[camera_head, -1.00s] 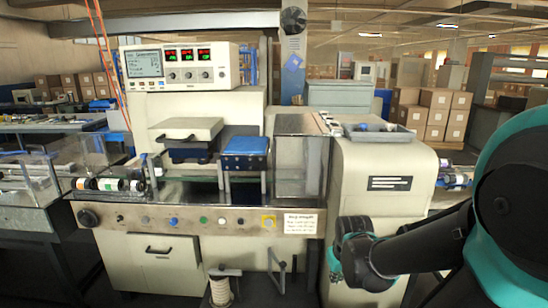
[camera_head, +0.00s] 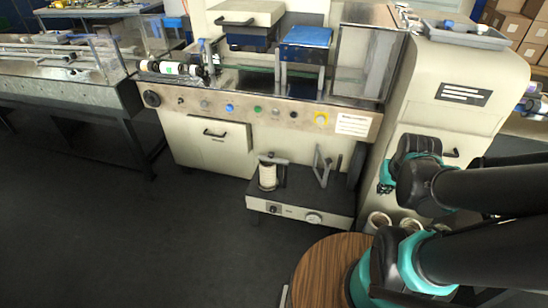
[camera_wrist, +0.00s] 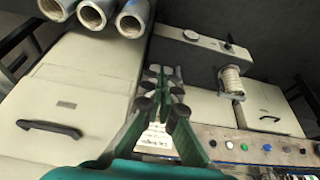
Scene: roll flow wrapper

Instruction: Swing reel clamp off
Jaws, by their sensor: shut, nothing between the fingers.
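A white reel (camera_head: 268,178) stands upright on a low unit in front of the machine. A dark clamp piece (camera_head: 273,160) lies across its top. The reel also shows in the wrist view (camera_wrist: 231,80), right of my gripper, with a dark piece at its end; the clamp's exact setting is too small to tell. My gripper (camera_wrist: 165,75) is shut and empty, apart from the reel. In the head view my gripper (camera_head: 384,186) is small and mostly hidden by its wrist, to the right of the reel.
The low unit (camera_head: 300,212) has a knob on its front and a bent metal bracket (camera_head: 324,167) beside the reel. The machine's button panel (camera_head: 265,112) is above the unit. A round wooden top (camera_head: 320,270) is at the front. The left floor is clear.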

